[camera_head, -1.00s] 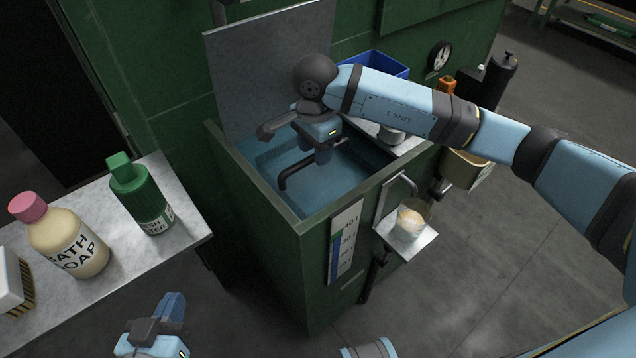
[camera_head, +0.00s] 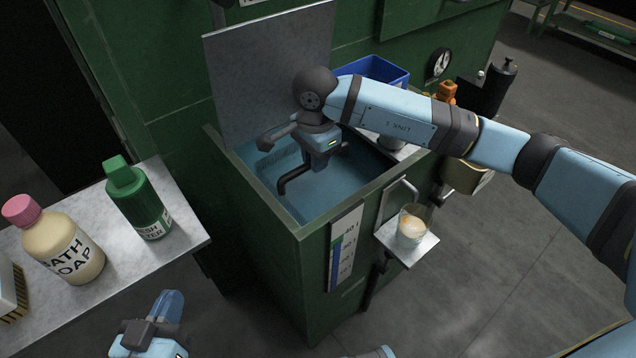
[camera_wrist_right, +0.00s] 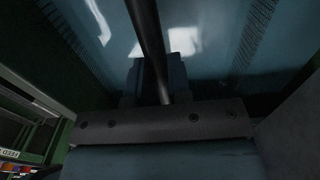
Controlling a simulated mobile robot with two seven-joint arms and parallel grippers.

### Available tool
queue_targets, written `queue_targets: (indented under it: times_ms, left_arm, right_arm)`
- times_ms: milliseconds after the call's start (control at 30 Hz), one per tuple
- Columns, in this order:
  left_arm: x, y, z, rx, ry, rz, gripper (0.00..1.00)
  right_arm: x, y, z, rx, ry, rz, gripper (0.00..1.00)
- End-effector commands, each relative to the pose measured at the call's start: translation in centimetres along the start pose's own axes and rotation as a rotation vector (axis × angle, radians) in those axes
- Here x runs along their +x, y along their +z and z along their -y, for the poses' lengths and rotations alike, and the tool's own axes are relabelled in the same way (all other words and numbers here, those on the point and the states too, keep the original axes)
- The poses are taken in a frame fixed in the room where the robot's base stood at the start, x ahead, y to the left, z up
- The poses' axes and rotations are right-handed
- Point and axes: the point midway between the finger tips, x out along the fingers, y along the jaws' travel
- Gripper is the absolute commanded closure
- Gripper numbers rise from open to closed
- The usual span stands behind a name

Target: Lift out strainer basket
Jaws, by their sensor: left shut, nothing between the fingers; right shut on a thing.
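My right gripper (camera_head: 318,163) reaches down into the open green tank (camera_head: 262,208). It is shut on a dark bent bar (camera_head: 294,179), which looks like the strainer basket's handle. The bar also shows as a dark rod in the right wrist view (camera_wrist_right: 150,40), running up from between the blue-grey fingers (camera_wrist_right: 156,82). The tank's inside looks blue. The basket itself is hard to make out; its edges and depth are unclear. My left gripper (camera_head: 166,308) is shut and empty at the bottom of the head view, well apart from the tank.
A grey upright panel (camera_head: 265,70) stands behind the tank. A small shelf with a cup (camera_head: 412,224) juts from its right side, near a level strip (camera_head: 345,250). A blue bin (camera_head: 385,72) stands behind my arm. A counter (camera_head: 120,270) at left holds bottles.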

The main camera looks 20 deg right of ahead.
Motion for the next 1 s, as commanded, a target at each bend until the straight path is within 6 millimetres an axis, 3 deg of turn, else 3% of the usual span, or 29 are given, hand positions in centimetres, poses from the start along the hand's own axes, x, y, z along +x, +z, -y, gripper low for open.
queue_targets:
  times_ms: [1000]
  left_arm:
    - [-0.1,-0.5,-0.1,0.000,0.000,0.002,1.00]
  right_arm:
    - [-1.4,0.0,0.0,0.000,-0.001,0.000,1.00]
